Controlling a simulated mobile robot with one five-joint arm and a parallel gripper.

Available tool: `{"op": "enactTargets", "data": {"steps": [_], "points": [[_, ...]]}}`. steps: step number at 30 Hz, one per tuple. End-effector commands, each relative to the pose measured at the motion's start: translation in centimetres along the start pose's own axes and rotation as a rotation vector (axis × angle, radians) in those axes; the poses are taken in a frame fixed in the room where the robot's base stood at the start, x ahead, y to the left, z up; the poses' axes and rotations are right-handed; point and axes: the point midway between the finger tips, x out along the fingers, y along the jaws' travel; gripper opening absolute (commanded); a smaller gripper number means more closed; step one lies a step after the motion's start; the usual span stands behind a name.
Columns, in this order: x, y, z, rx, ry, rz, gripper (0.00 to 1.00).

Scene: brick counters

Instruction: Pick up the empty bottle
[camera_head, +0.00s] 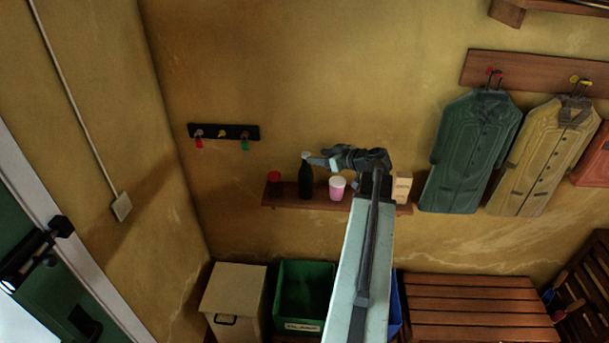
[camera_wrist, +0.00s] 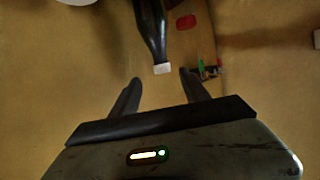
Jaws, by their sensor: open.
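A dark bottle (camera_head: 306,182) with a pale cap stands upright on a narrow wooden wall shelf (camera_head: 325,206). In the wrist view the bottle (camera_wrist: 151,25) shows upside down, with its white cap towards my fingers. My gripper (camera_wrist: 160,86) is open and empty. The cap lies just beyond the gap between the two fingertips, and no finger visibly touches it. In the head view my gripper (camera_head: 316,160) is at the height of the bottle's cap, close to its right side.
On the shelf, a red container (camera_head: 275,182) stands left of the bottle; a pink cup (camera_head: 337,188) and a cream box (camera_head: 402,188) stand to its right. A key rack (camera_head: 224,132) hangs at left. Below are a green bin (camera_head: 304,290), a beige bin (camera_head: 234,293) and a slatted bench (camera_head: 480,300).

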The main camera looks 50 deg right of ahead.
Motion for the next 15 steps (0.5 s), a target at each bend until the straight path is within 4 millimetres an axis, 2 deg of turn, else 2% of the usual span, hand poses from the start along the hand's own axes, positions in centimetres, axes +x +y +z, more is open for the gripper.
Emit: {"op": "enactTargets", "data": {"steps": [5,11,15], "points": [[2.1,0.2,0.4,0.001,-0.001,0.002,0.54],[2.9,0.2,0.4,0.002,-0.002,0.003,0.54],[5.2,0.0,0.7,0.003,-0.003,0.003,0.54]]}}
